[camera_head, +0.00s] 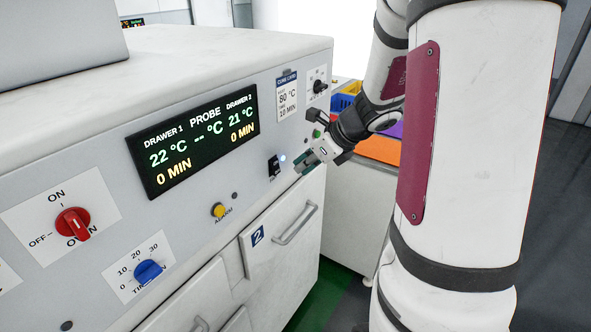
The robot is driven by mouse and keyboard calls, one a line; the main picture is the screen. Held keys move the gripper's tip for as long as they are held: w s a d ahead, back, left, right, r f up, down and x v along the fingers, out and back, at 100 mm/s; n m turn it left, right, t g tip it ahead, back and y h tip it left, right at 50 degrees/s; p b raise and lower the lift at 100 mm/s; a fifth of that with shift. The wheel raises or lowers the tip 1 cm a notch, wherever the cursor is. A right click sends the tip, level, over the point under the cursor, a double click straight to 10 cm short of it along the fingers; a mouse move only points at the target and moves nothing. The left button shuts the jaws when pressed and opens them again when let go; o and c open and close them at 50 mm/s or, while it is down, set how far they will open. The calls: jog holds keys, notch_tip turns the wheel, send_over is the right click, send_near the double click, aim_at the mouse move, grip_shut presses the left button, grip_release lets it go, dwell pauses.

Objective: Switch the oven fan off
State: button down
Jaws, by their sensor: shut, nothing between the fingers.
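The oven's sloped front panel (190,215) fills the left and middle of the head view. A small black rocker switch (273,166) sits right of the display, with a small label below it that is too small to read surely; it looks like the fan switch. A bluish-white light (283,158) glows beside its upper right. My gripper (302,166) is shut and empty, just right of the switch and close to the panel. I cannot tell whether its tips touch the panel. The rocker's tilt is too small to read.
The display (195,140) shows drawer temperatures. A red oven knob (73,223), blue timer knob (148,271), yellow button (218,211) and black knob (319,86) are on the panel. Drawer 2's handle (296,224) sticks out below my gripper. Colored bins (378,150) stand behind my arm.

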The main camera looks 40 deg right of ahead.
jog(key=v, duration=0.7)
jog(key=shift+r+p, duration=0.4)
jog(key=shift+r, duration=0.05)
jog(key=shift+w, duration=0.15)
